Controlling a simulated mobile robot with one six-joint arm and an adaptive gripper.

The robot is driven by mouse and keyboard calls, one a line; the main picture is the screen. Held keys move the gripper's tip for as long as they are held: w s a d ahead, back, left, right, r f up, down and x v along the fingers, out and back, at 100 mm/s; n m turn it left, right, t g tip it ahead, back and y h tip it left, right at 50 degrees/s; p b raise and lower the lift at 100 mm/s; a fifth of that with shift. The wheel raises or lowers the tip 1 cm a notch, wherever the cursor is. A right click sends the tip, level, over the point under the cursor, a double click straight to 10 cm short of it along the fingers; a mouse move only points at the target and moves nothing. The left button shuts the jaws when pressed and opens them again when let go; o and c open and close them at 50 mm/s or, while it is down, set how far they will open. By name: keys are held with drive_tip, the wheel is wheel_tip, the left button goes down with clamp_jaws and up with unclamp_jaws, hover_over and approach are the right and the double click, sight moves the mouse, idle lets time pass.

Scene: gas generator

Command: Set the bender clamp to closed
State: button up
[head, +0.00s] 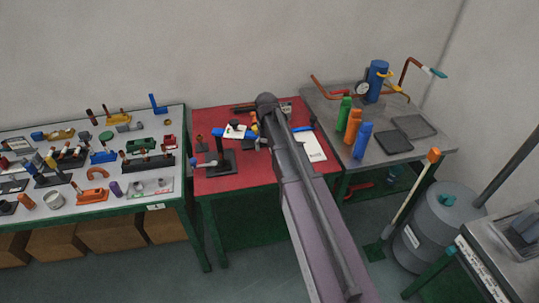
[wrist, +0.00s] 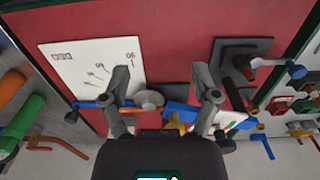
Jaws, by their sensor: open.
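In the wrist view, a bender with a blue handle (wrist: 88,104), a grey disc (wrist: 149,99) and a blue body (wrist: 188,113) lies across the red table. A yellow part shows by the blue body, partly behind my gripper's housing. I cannot tell which piece is the clamp or its position. My gripper (wrist: 163,82) is open, its two fingers spread above the bender with the disc between them. Nothing is held. I cannot tell whether a finger touches the bender. In the head view my arm hides most of the bender and my gripper.
The red table (head: 235,183) also carries a dark stand (head: 216,163) with a blue-tipped handle, and a white printed sheet (head: 311,146). A grey table (head: 400,150) with bottles stands right. A white table (head: 120,200) full of small tools stands left.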

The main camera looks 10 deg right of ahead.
drive_tip(key=shift+s+f, duration=0.25)
drive_tip(key=shift+s, duration=0.9)
drive_tip(key=shift+s, duration=0.1)
drive_tip(key=s, duration=1.8)
drive_tip(key=shift+s+d, duration=0.1)
drive_tip(key=shift+s, duration=0.15)
